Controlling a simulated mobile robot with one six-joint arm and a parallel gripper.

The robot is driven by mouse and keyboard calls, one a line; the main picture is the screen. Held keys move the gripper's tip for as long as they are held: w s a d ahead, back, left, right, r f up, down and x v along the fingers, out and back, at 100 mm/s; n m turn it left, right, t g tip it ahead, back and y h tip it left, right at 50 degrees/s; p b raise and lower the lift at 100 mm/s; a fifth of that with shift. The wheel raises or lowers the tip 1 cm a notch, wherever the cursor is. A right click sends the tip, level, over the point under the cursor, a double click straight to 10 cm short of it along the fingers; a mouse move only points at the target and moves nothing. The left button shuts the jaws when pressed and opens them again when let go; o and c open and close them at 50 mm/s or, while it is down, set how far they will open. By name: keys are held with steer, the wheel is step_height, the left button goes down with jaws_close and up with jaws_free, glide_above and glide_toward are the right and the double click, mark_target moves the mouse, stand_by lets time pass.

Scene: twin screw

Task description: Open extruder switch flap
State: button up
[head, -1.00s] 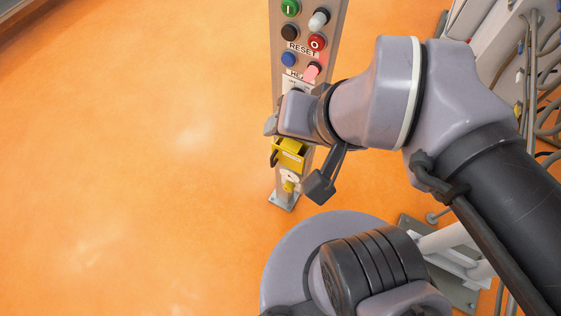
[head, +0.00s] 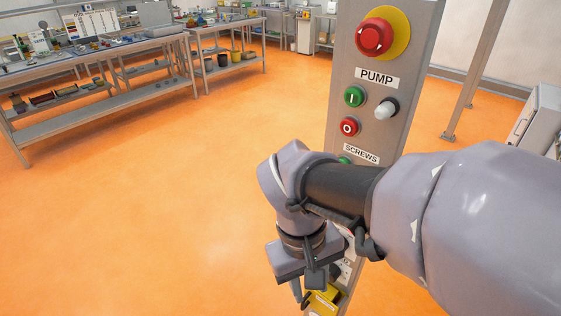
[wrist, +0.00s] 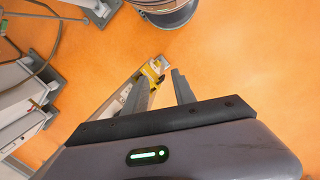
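A grey control post (head: 352,110) stands in front of me with labelled buttons. Low on it is a yellow switch box (head: 324,301), partly cut off by the frame's lower edge and partly behind my gripper (head: 301,292). The switch box also shows in the wrist view (wrist: 153,70), just beyond the fingertips. I cannot tell whether a finger touches the box, or how the flap stands.
A red mushroom button (head: 373,37) on yellow is at the post's top. Workbenches (head: 95,110) stand far left. Grey cabinets (head: 538,120) stand at the right. The orange floor (head: 150,220) left of the post is clear.

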steer(key=w+a+f+n+h, duration=0.2)
steer(key=a+f+n+h, duration=0.25)
steer(key=f, duration=0.25)
steer(key=w+a+f+n+h, duration=0.2)
steer(key=a+f+n+h, duration=0.15)
steer(key=f+n, duration=0.2)
steer(key=a+f+n+t+h, duration=0.4)
steer(key=f+n+h, duration=0.15)
steer(key=f, duration=0.45)
steer(key=n+t, duration=0.6)
glide_toward(320, 304)
steer(key=w, duration=0.1)
steer(key=w+d+r, duration=0.1)
steer(key=w, duration=0.1)
steer(key=w+d, duration=0.1)
steer(key=w, duration=0.1)
steer(key=shift+d+r, duration=0.1)
steer(key=shift+r, duration=0.05)
jaws_close()
